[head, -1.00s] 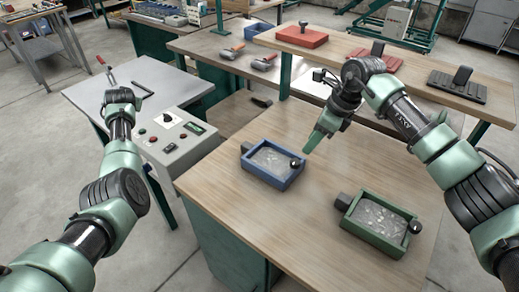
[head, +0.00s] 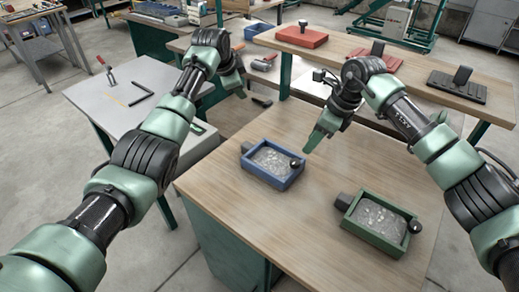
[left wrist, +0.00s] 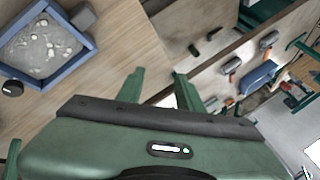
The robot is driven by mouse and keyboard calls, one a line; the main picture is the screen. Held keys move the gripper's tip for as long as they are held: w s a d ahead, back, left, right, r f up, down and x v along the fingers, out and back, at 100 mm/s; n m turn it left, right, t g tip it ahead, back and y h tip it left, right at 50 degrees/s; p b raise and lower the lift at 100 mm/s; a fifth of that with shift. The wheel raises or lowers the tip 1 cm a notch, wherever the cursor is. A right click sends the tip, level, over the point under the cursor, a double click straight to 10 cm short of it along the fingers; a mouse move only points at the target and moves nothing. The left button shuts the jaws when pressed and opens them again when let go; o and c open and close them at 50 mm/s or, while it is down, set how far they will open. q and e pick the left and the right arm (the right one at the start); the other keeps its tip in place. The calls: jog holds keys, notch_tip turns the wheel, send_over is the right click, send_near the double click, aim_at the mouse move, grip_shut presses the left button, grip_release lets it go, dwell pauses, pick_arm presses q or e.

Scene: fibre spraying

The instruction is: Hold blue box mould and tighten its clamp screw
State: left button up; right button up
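The blue box mould (head: 263,175) sits on the wooden table with pale fibrous material inside. A black ball knob (head: 297,163) is at its right corner and a dark block (head: 247,147) at its left end. The mould also shows at the upper left of the left wrist view (left wrist: 70,70). My left gripper (head: 240,88) is raised beyond and left of the mould, apart from it. Its two fingers are spread with nothing between them in the left wrist view (left wrist: 157,85). My right gripper (head: 312,143) points down near the knob, apart from it; its finger gap cannot be made out.
A green box mould (head: 375,245) with a similar knob stands to the right on the same table (head: 290,225). A grey control table (head: 135,85) is at the left. A bench behind holds red and black tools (head: 302,36). The table front is clear.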

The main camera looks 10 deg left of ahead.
pick_arm(q)
jog(key=s+d+f+m+g, duration=0.3)
jog(key=s+d+f+m, duration=0.2)
jog(key=s+d+f, duration=0.1)
jog(key=m+g+y, duration=0.1)
jog(key=m+g, duration=0.3)
jog(key=m, duration=0.1)
send_over(259, 167)
jog(key=f, duration=0.5)
jog(key=shift+w, duration=0.25)
jog(key=shift+s+f, duration=0.25)
jog(key=shift+f, duration=0.1)
notch_tip(259, 167, down, 8)
jog(key=shift+d+r, duration=0.1)
jog(key=shift+r, duration=0.15)
jog(key=shift+c, duration=0.3)
grip_shut()
